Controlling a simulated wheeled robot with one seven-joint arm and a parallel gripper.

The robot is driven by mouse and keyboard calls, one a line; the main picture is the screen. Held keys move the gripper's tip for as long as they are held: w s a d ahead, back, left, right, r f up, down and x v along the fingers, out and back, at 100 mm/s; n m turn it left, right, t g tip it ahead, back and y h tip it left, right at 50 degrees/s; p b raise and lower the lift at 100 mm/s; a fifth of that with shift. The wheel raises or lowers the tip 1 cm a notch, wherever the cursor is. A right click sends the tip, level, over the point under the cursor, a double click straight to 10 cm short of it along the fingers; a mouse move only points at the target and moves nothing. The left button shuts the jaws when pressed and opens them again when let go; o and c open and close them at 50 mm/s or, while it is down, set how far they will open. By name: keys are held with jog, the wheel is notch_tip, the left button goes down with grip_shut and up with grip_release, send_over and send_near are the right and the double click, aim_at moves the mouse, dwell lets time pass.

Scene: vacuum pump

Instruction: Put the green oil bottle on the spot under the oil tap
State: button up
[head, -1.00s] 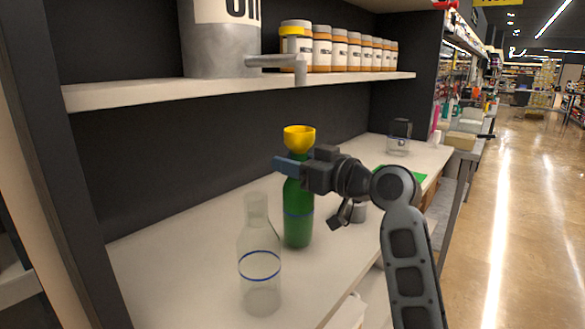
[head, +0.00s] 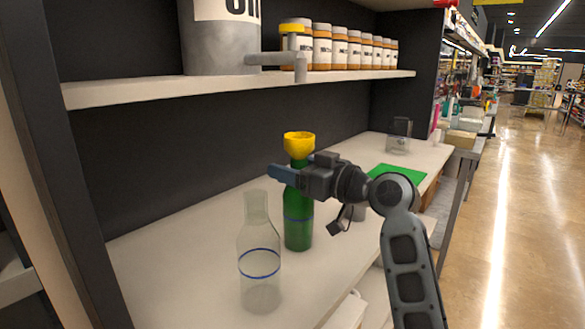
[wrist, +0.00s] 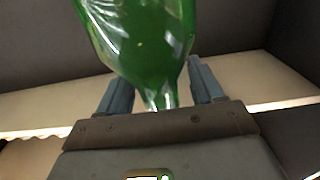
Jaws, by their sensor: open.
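The green oil bottle (head: 298,228) stands upright on the white counter, with a yellow funnel (head: 299,142) in its mouth. My gripper (head: 284,172) is at its neck, just below the funnel, with the jaws open. In the wrist view the green bottle (wrist: 140,35) lies between the two separated fingers (wrist: 160,88). The grey oil tap (head: 300,68) sticks out over the shelf edge, above the bottle in the picture. I cannot tell whether the bottle is exactly under it. No marked spot shows on the counter there.
A clear bottle with a blue ring (head: 260,265) stands in front, left of the green one. A green mat (head: 398,173) and a clear container (head: 398,140) are farther back. The shelf (head: 200,92) overhangs the counter and carries the oil tank (head: 222,50) and several jars (head: 340,50).

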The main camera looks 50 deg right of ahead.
jog(key=shift+r, duration=0.25)
jog(key=s+b, duration=0.1)
jog(key=s, duration=1.1)
jog(key=shift+d+b, duration=0.2)
jog(key=shift+b, duration=0.15)
jog(key=shift+f, duration=0.15)
dwell(0.5)
